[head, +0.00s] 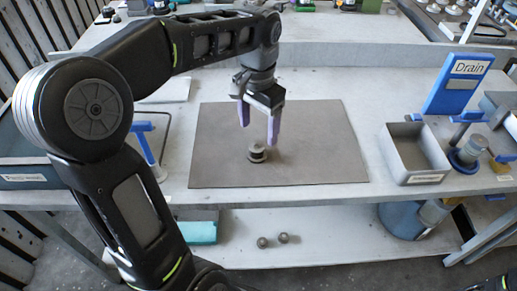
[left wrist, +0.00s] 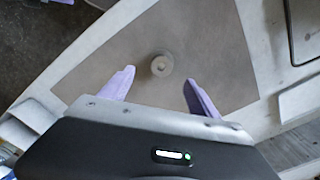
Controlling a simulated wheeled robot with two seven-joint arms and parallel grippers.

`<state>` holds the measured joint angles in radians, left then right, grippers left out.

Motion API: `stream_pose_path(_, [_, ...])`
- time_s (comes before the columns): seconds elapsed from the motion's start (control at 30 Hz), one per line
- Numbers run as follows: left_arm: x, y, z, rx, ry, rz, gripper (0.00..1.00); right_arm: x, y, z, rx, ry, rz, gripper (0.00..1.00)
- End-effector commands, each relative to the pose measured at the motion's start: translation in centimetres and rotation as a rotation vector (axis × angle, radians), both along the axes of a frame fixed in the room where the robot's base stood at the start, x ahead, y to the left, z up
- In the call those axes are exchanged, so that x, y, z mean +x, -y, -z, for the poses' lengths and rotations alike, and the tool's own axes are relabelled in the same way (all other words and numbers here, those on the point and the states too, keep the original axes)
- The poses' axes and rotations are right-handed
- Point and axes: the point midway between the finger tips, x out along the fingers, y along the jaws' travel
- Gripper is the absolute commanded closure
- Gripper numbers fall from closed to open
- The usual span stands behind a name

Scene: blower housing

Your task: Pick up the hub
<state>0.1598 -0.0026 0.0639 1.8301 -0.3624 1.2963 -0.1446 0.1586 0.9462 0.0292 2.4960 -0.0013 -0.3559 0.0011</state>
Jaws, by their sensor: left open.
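The hub (head: 257,153) is a small dark grey stepped cylinder standing on the brown-grey mat (head: 320,150). In the left wrist view the hub (left wrist: 162,65) shows from above as a round disc with a lighter centre, on the mat (left wrist: 195,30). My left gripper (head: 258,132) is open and empty, with two purple fingers pointing down above the mat, near the hub. In the left wrist view its fingers (left wrist: 157,82) lie apart on either side of the hub's line, and the hub is beyond the tips, not touched. My right gripper is not in view.
A grey open bin (head: 415,155) stands right of the mat, beside a blue "Drain" sign (head: 459,83). A blue T-handled tool (head: 146,147) stands left of the mat. Two round knobs (head: 272,240) lie on the lower shelf. The mat around the hub is clear.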

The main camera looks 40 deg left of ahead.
Motion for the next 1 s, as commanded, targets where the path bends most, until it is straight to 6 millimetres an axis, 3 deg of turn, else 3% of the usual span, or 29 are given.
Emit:
stream_pose_path(0.2, [-0.1,0.0,2.2,0.0,-0.003,0.0,0.29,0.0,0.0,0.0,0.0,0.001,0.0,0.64])
stream_pose_path(0.57, [-0.1,0.0,2.5,0.0,-0.001,0.0,0.29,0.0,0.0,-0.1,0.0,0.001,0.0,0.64])
stream_pose_path(1.0, [-0.4,-0.2,7.5,0.0,-0.001,0.0,0.29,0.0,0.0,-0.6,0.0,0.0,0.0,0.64])
